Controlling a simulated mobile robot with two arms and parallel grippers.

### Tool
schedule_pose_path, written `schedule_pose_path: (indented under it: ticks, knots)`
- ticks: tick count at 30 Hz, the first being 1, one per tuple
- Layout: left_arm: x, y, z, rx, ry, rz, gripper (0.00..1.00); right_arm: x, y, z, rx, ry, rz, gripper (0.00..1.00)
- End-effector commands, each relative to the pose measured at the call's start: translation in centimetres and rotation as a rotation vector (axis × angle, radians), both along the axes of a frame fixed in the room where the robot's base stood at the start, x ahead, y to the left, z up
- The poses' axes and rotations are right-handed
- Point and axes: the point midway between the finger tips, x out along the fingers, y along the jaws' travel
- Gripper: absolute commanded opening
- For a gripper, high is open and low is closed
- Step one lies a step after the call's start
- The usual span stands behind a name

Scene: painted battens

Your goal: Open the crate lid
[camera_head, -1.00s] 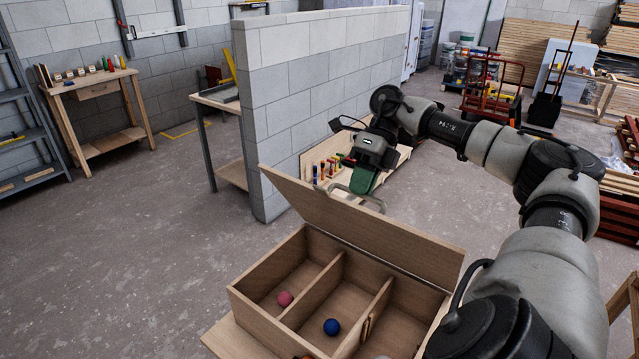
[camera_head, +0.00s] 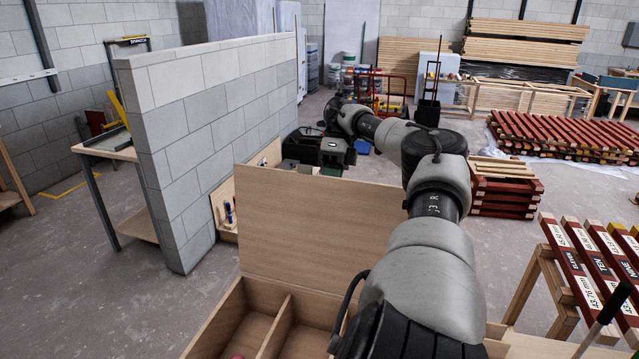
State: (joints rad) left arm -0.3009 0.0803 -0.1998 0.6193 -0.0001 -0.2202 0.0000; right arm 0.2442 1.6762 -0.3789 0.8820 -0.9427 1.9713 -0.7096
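The wooden crate (camera_head: 218,322) is at the bottom of the head view, cut off by the frame edge, with dividers inside. Its plain wooden lid (camera_head: 300,225) stands raised at the crate's far side, and the compartments lie open. My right arm reaches in from the lower right, over the lid's right part. My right gripper (camera_head: 318,152) is beyond the lid's top edge, its fingers largely hidden. I cannot tell whether it touches the lid or is open. A sliver of a pink ball shows at the bottom edge. My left gripper is out of view.
A grey block wall (camera_head: 215,120) stands behind the crate to the left, with a small bench (camera_head: 105,150) beside it. Painted red and white battens (camera_head: 575,265) rest on trestles at the right. Open floor lies left of the crate.

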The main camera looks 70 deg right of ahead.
Motion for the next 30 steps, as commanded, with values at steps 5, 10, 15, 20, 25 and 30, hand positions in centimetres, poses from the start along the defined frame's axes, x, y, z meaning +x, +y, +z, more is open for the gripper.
schedule_pose_path:
  ticks: [5,10,15,20,25,30]
  knots:
    - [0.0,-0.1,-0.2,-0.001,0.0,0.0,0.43,-0.2,0.0,-1.3,0.01,0.015,0.011,0.0]
    - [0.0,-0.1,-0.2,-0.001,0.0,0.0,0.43,-0.2,0.1,-1.3,0.011,0.016,0.012,0.0]
    - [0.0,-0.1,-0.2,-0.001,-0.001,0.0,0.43,-0.2,0.1,-1.2,0.011,0.013,0.012,0.22]
    - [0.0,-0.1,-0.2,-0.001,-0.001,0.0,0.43,-0.2,0.0,-0.9,0.009,0.009,0.009,0.38]
    - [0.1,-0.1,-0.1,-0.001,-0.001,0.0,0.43,-0.1,0.0,-0.7,0.009,0.007,0.007,0.38]
    - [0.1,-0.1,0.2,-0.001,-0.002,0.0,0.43,-0.1,0.0,0.1,0.009,0.006,0.006,0.38]
